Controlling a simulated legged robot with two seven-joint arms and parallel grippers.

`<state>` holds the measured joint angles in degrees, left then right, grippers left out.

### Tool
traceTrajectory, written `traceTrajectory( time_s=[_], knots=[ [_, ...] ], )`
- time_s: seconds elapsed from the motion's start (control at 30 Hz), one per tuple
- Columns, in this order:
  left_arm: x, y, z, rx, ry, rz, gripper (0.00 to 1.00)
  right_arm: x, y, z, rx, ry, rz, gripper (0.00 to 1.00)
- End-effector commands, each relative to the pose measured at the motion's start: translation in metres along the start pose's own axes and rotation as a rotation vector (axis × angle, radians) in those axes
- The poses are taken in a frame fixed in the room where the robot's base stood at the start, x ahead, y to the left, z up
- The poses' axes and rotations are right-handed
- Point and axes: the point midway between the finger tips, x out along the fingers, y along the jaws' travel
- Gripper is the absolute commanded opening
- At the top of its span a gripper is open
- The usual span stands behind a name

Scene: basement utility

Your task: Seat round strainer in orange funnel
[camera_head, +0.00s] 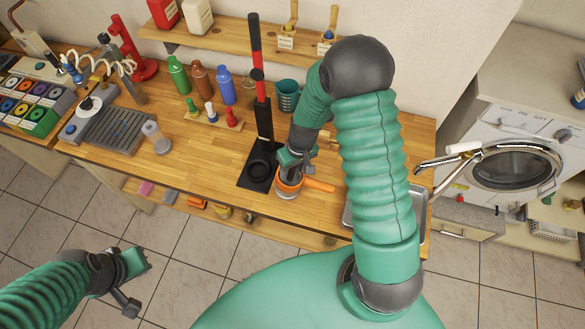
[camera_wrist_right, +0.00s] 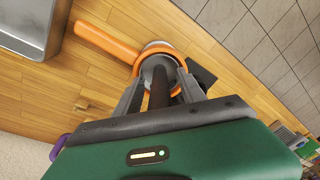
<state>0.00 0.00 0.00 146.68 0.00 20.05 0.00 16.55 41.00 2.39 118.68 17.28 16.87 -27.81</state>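The orange funnel (camera_head: 289,191) stands on the wooden bench, its handle pointing right; it also shows in the right wrist view (camera_wrist_right: 107,42). A grey round piece, probably the round strainer (camera_head: 291,174), is at the funnel's mouth under my right gripper (camera_head: 298,160). In the right wrist view, a grey rim and dark stem lie inside the orange ring, between the fingers of my right gripper (camera_wrist_right: 161,88). Finger contact and how deep the piece sits cannot be told. My left gripper (camera_head: 140,282) is open and empty, above the floor at lower left.
A black stand with a red-and-black post (camera_head: 259,90) is just left of the funnel. A metal sink tray (camera_head: 413,217) is to the right, partly behind my arm. Bottles (camera_head: 202,80) and a teal cup (camera_head: 287,96) stand behind. The bench left of the stand has free room.

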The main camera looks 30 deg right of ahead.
Motion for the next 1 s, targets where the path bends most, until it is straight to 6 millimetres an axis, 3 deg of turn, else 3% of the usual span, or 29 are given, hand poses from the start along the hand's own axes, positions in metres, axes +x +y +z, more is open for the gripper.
traceTrajectory(
  time_s=[0.2, 0.33, 0.8, 1.0],
  knots=[
    [0.001, 0.0, 0.0, 0.0, 0.0, 0.0, 0.0, -0.002, 0.0, -0.001, 0.0, 0.001, 0.0, 0.47],
    [0.005, 0.0, 0.001, 0.0, 0.0, 0.0, 0.0, -0.017, 0.001, -0.002, -0.001, 0.005, 0.002, 0.47],
    [0.028, 0.0, 0.007, 0.0, 0.0, 0.0, 0.0, -0.144, 0.001, -0.002, -0.001, 0.005, 0.002, 0.47],
    [0.03, 0.0, 0.007, 0.0, 0.0, 0.0, 0.0, -0.166, 0.001, -0.002, 0.0, -0.001, 0.0, 0.47]
  ],
)
